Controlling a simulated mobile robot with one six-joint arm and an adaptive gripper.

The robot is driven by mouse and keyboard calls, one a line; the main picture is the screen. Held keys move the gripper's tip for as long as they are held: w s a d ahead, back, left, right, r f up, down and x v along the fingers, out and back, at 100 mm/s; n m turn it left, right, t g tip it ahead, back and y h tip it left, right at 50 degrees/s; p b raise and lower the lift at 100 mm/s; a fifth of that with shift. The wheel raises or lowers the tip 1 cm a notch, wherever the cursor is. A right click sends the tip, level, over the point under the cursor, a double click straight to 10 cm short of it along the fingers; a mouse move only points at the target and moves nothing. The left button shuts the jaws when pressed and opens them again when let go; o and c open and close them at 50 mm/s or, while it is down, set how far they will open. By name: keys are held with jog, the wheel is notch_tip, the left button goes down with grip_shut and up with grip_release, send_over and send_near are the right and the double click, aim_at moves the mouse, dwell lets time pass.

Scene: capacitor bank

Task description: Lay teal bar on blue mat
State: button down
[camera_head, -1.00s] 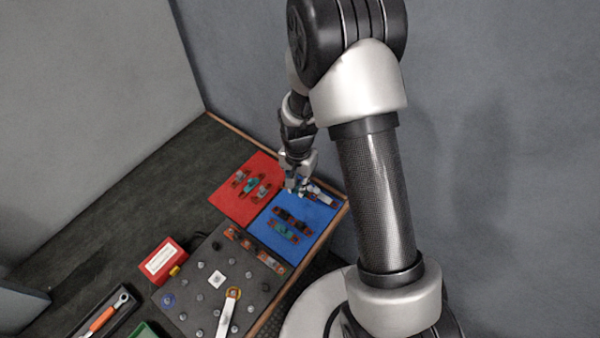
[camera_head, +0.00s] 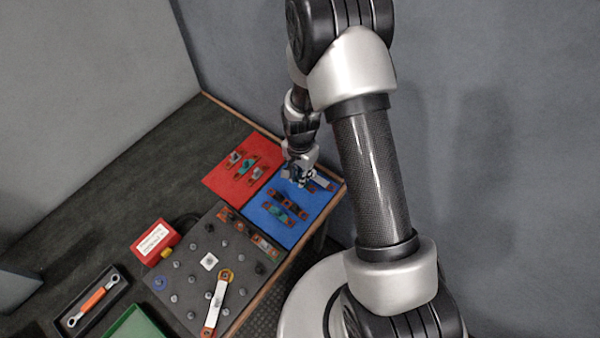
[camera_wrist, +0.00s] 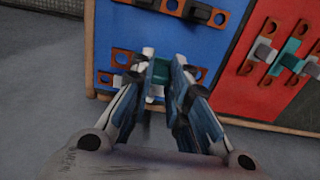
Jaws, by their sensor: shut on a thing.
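My gripper (camera_wrist: 160,76) is shut on a teal bar (camera_wrist: 160,70), whose teal middle shows between the fingers in the wrist view. Copper ends show on both sides, but the fingers partly hide which piece each belongs to. The gripper is low over the far part of the blue mat (camera_head: 272,232), as the head view also shows (camera_head: 301,180). I cannot tell whether the held bar touches the mat. Another teal bar (camera_head: 278,215) and a dark bar (camera_head: 290,204) lie on the mat's nearer part.
A red mat (camera_head: 218,184) with grey and teal bars adjoins the blue mat. A dark plate (camera_head: 190,260) with several studs stands in front. A red box (camera_head: 154,240), an orange-handled wrench (camera_head: 93,300) in a tray and a green tray (camera_head: 135,325) lie left. A wall stands behind.

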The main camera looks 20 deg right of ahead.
jog(key=shift+f+b, duration=1.15)
jog(key=shift+f, duration=0.6)
jog(key=shift+f+b, duration=0.45)
jog(key=shift+f, duration=0.15)
jog(key=c, duration=1.5)
grip_release()
jog(key=shift+o, duration=0.2)
notch_tip(320, 180, up, 12)
jog(key=shift+r, duration=0.1)
